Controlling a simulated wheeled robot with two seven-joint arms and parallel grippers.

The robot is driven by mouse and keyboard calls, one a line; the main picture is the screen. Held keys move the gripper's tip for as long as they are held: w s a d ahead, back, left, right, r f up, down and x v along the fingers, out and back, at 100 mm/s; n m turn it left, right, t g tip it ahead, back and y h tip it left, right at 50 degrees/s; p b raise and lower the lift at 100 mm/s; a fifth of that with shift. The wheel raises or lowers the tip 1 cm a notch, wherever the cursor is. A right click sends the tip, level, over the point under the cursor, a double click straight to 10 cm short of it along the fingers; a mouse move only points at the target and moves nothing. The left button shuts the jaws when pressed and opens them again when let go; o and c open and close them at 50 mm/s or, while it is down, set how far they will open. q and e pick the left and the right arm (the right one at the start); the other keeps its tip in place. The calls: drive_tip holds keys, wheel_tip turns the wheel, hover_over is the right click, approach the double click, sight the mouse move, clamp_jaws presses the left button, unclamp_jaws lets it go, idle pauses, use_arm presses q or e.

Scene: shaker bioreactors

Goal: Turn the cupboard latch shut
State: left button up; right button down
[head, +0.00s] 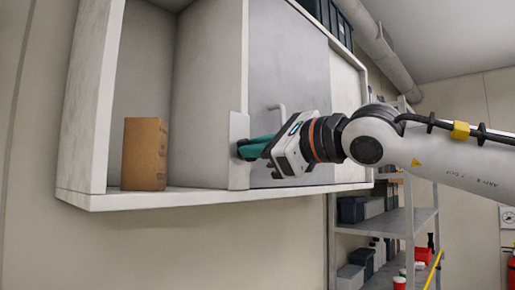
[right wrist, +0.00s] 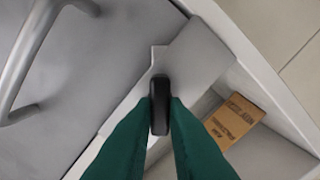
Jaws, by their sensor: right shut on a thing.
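The cupboard (head: 145,199) is a white wall unit with a grey door (head: 290,75), which looks closed. A light grey plate (head: 238,180) sits at the door's left edge and also shows in the right wrist view (right wrist: 198,52). The latch is a small black knob (right wrist: 159,90) in front of that plate. My right gripper (head: 246,148) has green fingers, one on each side of the knob, and is shut on it. In the head view the fingers hide the knob. I cannot tell how far the latch is turned. My left gripper is not in view.
A brown cardboard box (head: 145,153) stands in the open compartment left of the door. A bar handle (head: 280,109) sticks out from the door near my right gripper. A grey shelf rack (head: 375,228) with bins stands below right.

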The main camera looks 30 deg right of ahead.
drive_tip(key=shift+f+n+p, duration=0.2)
drive_tip(key=shift+n+p, duration=0.35)
drive_tip(key=shift+n, duration=4.35)
drive_tip(key=c, duration=1.5)
unclamp_jaws()
drive_tip(key=shift+o, duration=0.3)
drive_tip(key=shift+s, duration=0.1)
drive_tip(key=b+v, duration=0.2)
drive_tip(key=v, duration=1)
